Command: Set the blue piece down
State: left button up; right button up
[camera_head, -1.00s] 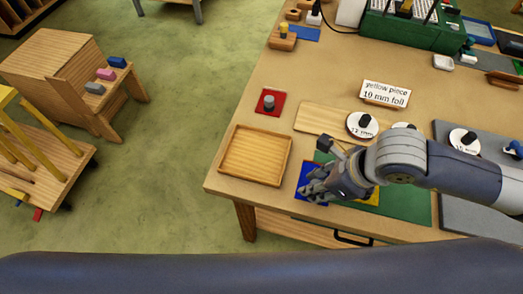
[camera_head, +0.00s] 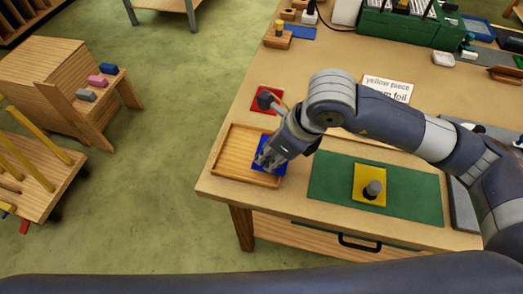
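The blue piece (camera_head: 281,169) is a flat blue square at the right side of the shallow wooden tray (camera_head: 228,172). My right gripper (camera_head: 267,160) is over it, with its fingers at the middle of the piece, and appears shut on it. The fingers hide its centre, and I cannot tell whether the piece touches the tray floor. My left gripper is not in view.
A yellow piece (camera_head: 360,196) with a grey knob lies on the green mat (camera_head: 415,195). The tray's left part is empty.

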aim_at(257, 154)
jog(key=shift+w+a, duration=0.65)
jog(key=shift+a, duration=0.1)
jog(key=shift+w+a+p, duration=0.2)
jog(key=shift+w+p, duration=0.05)
jog(key=shift+p, duration=0.05)
jog(key=shift+w+a+f+p, duration=0.1)
jog(key=shift+f+p, duration=0.2)
jog(key=shift+f, duration=0.1)
notch_tip(257, 154, down, 2)
jog(key=shift+f+p, duration=0.2)
jog(key=shift+p, duration=0.3)
jog(key=shift+f, duration=0.3)
jog(key=shift+f+b, duration=0.15)
jog(key=shift+b, duration=0.15)
jog(key=o, duration=1)
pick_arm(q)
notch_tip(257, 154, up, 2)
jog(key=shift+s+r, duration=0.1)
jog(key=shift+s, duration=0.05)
